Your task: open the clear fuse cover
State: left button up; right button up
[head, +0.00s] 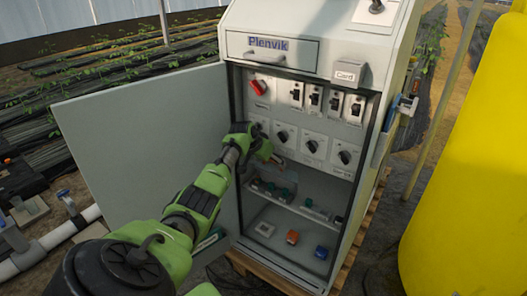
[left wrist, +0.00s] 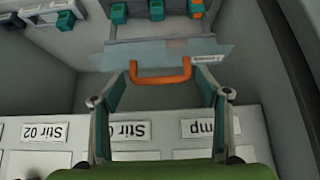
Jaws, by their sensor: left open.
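The clear fuse cover (left wrist: 120,56) is a see-through panel in the left wrist view, with a white label at its right. Its orange handle (left wrist: 160,79) lies between the fingers of my left gripper (left wrist: 161,90), which is open. The fingers stand apart on both sides of the handle; I see no grip on it.
The grey cabinet (head: 268,45) has its door (head: 140,135) swung open to the left. A yellow tank (head: 470,170) stands at right.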

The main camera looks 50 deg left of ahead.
pick_arm(q)
jog(key=v, duration=0.9)
jog(key=shift+s+r, duration=0.15)
jog(key=shift+r, duration=0.2)
jog(key=shift+d, duration=0.1)
